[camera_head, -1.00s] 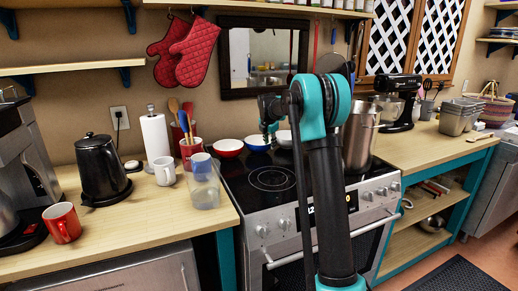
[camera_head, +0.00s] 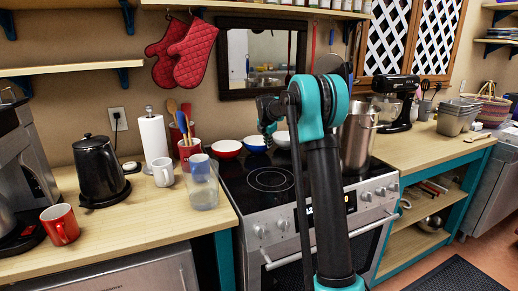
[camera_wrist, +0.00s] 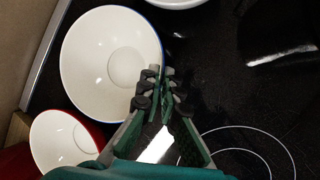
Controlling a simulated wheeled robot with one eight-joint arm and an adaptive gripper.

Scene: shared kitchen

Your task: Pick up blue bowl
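The blue bowl (camera_head: 255,145) has a white inside and sits on the dark stovetop, between two other bowls. In the wrist view it (camera_wrist: 105,60) is large at the upper left, with a thin blue rim. My gripper (camera_head: 267,142) is at its right side. In the wrist view my gripper (camera_wrist: 161,73) has its fingertips close together around the right part of the rim, one finger inside and one outside. It looks shut on the rim; the exact contact is hard to see. The bowl does not look lifted.
A red bowl (camera_head: 227,148) stands close on the left, and another bowl (camera_head: 282,139) on the right. A tall steel pot (camera_head: 356,142) stands right of my arm. A clear pitcher (camera_head: 202,183) and mugs are on the left counter. The front burner (camera_head: 270,179) is clear.

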